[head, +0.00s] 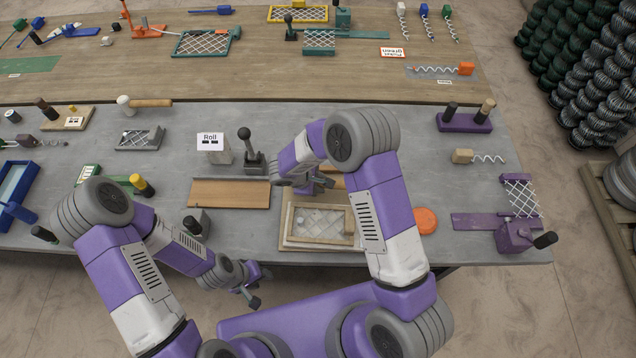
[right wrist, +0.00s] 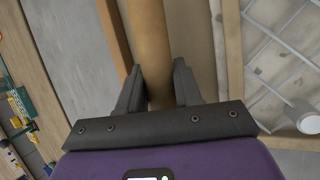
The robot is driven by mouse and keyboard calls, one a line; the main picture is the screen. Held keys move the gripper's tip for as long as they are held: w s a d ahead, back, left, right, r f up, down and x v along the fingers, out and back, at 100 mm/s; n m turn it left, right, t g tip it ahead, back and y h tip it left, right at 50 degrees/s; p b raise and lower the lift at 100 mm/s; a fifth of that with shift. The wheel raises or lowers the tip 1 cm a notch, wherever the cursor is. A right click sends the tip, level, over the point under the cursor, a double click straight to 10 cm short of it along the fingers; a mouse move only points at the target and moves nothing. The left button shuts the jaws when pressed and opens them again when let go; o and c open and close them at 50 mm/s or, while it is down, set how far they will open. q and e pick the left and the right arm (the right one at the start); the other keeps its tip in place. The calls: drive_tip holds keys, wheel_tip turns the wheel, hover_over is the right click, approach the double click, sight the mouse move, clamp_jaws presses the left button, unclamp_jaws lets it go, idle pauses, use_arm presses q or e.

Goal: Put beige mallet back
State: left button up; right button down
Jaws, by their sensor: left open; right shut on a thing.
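My right gripper (right wrist: 158,88) is shut on a light wooden handle (right wrist: 150,40), probably the beige mallet's, which runs between its fingers in the right wrist view. The mallet's head is not visible there. In the head view my right gripper (head: 318,184) is over the back edge of a wooden frame with wire mesh (head: 322,222), and my arm hides most of what it holds. My left gripper (head: 258,287) is open and empty in front of the table's near edge. Another mallet (head: 150,103), with a pale head and wooden handle, lies at the back left of the grey table.
A brown wooden board (head: 229,194) lies left of the frame. A black-handled lever (head: 253,155) and a white "Roll" sign (head: 210,142) stand behind it. An orange disc (head: 425,220) lies right of the frame. A purple crank device (head: 515,235) stands further right.

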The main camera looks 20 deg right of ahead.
drive_tip(key=shift+f, duration=0.1)
drive_tip(key=c, duration=0.8)
unclamp_jaws()
drive_tip(key=shift+f+p, duration=0.15)
drive_tip(key=shift+p, duration=0.2)
drive_tip(key=v, duration=0.7)
drive_tip(key=shift+w+a+r+b, duration=0.1)
drive_tip(key=shift+a+r+b, duration=0.1)
drive_tip(key=shift+b, duration=0.1)
